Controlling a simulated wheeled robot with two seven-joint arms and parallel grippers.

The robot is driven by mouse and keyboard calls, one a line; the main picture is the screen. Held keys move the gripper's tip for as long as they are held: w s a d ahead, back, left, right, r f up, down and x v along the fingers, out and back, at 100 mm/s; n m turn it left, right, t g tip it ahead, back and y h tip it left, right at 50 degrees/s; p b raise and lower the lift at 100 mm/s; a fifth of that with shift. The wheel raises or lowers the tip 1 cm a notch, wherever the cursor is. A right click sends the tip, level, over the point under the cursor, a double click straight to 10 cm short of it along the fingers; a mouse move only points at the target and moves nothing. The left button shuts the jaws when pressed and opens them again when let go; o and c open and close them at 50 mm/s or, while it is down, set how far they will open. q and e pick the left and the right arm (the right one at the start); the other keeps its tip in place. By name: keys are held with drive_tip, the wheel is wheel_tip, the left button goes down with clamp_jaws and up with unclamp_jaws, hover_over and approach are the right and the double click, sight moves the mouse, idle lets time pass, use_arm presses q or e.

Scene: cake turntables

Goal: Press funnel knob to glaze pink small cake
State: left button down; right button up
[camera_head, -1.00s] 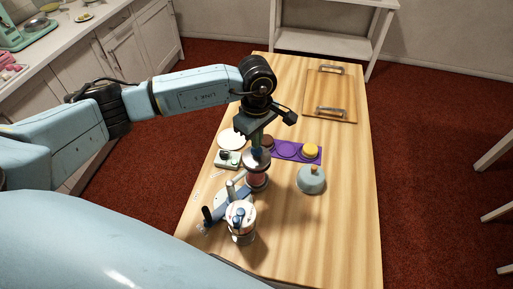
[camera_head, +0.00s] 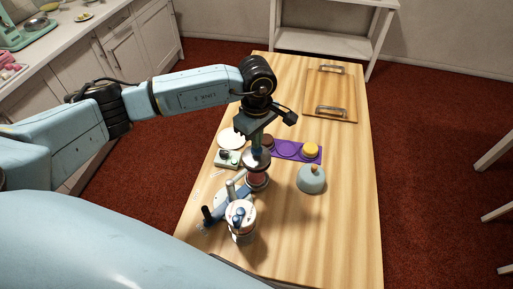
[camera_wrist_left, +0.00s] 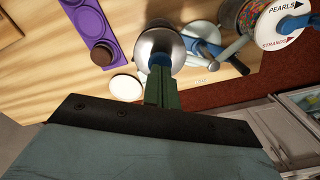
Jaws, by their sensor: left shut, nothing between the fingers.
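The funnel (camera_head: 257,179) stands on the left part of the table, with pink content under a silver top. In the left wrist view its round silver top (camera_wrist_left: 146,42) carries a blue knob (camera_wrist_left: 160,61). My left gripper (camera_head: 257,146) is right above the funnel, pointing down. Its green fingers (camera_wrist_left: 160,84) are shut with nothing between them, and their tips are at the knob. I cannot tell whether they press it down. No pink small cake can be made out; the area under the funnel is hidden. My right gripper is not in view.
A purple tray (camera_head: 288,150) holds a yellow cake (camera_head: 311,149) and a brown one (camera_wrist_left: 101,56). A white plate (camera_head: 230,139), a grey-blue dome (camera_head: 311,182), a pearls-and-strands dispenser (camera_head: 241,227) and a small device (camera_head: 228,159) stand close by.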

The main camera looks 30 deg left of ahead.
use_arm(q)
drive_tip(key=shift+f+b, duration=0.5)
drive_tip(key=shift+f, duration=0.2)
drive_tip(key=shift+f+b, duration=0.45)
drive_tip(key=shift+r+p, duration=0.3)
drive_tip(key=shift+r, duration=0.3)
drive_tip(key=shift+f, duration=0.1)
drive_tip(key=shift+f+b, duration=0.5)
drive_tip(key=shift+b, duration=0.05)
idle(0.7)
drive_tip(key=shift+r, duration=0.15)
idle(0.3)
drive_tip(key=shift+r+p, duration=1.9)
drive_tip(key=shift+r, duration=1.5)
